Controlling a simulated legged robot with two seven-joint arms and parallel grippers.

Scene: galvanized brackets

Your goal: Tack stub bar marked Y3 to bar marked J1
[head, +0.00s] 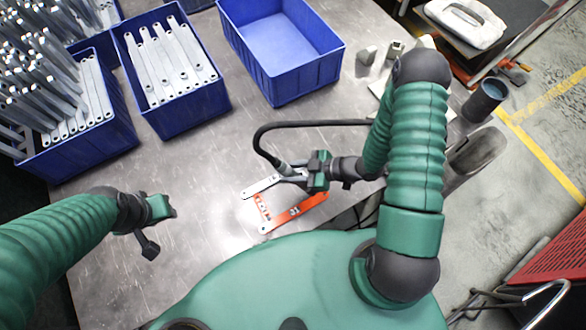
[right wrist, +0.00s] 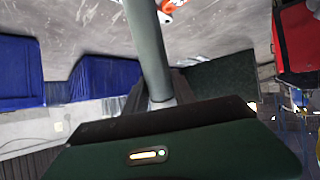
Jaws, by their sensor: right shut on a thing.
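An orange bar (head: 309,204) lies on the metal table, with a dark mark near its middle that is too small to read surely. A pale grey bar (head: 259,187) with a hole at its left end lies just behind it; no mark is readable on it. My right gripper (head: 304,172) is shut on a torch-like tool (head: 284,169) with a black cable, over the right end of the pale bar, partly hiding it. The tool's grey shaft (right wrist: 147,45) also shows in the right wrist view. My left gripper (head: 154,226) is apart from the bars, at left; its opening is unclear.
An empty blue bin (head: 318,76) stands at the back middle. A dark cup (head: 484,100) is at the right. The table between left gripper and bins is clear.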

